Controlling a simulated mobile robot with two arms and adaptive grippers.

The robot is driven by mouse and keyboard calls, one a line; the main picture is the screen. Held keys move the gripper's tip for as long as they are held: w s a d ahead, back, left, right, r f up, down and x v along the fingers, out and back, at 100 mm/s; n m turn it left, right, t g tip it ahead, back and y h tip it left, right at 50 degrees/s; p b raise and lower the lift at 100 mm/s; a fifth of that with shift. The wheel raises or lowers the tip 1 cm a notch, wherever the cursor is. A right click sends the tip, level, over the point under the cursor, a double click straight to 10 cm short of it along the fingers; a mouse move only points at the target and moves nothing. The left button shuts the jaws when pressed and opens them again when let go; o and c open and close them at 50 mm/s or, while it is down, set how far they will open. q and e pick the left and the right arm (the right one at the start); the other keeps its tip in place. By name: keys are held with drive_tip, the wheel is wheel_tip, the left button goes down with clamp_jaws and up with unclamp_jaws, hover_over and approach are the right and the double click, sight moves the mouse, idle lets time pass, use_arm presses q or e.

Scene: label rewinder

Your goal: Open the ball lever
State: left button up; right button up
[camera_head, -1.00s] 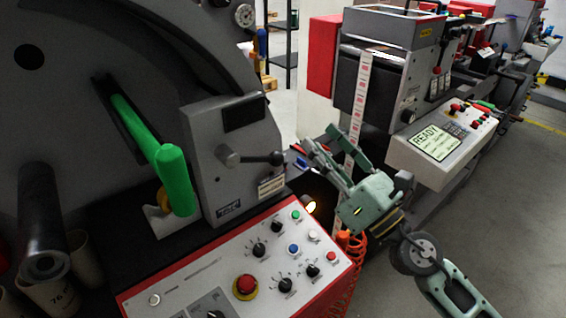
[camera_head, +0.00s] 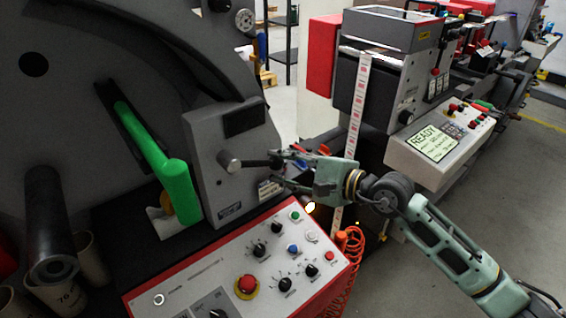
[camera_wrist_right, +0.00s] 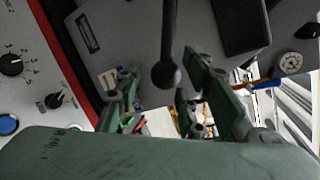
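The ball lever (camera_head: 248,162) is a dark rod with a ball end on the front of the grey machine housing, pointing right in the head view. In the right wrist view the lever (camera_wrist_right: 169,45) hangs down from the top, its black ball between the fingers. My right gripper (camera_head: 279,168) is open at the ball end, with one finger above and one below it; in the wrist view its fingers (camera_wrist_right: 160,90) stand apart on both sides of the ball, with gaps. My left gripper is not in view.
A green handle (camera_head: 172,180) stands left of the lever. Below is a control panel (camera_head: 215,262) with knobs and a red stop button (camera_head: 247,284). An orange coiled cable (camera_head: 350,245) hangs below my right arm. Another machine with a READY display (camera_head: 431,142) stands at the right.

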drive_tip(key=shift+w+a+f, duration=0.1)
drive_tip(key=shift+w+a, duration=0.1)
drive_tip(key=shift+a, duration=0.05)
drive_tip(key=shift+f, duration=0.1)
clamp_jaws()
idle(0.3)
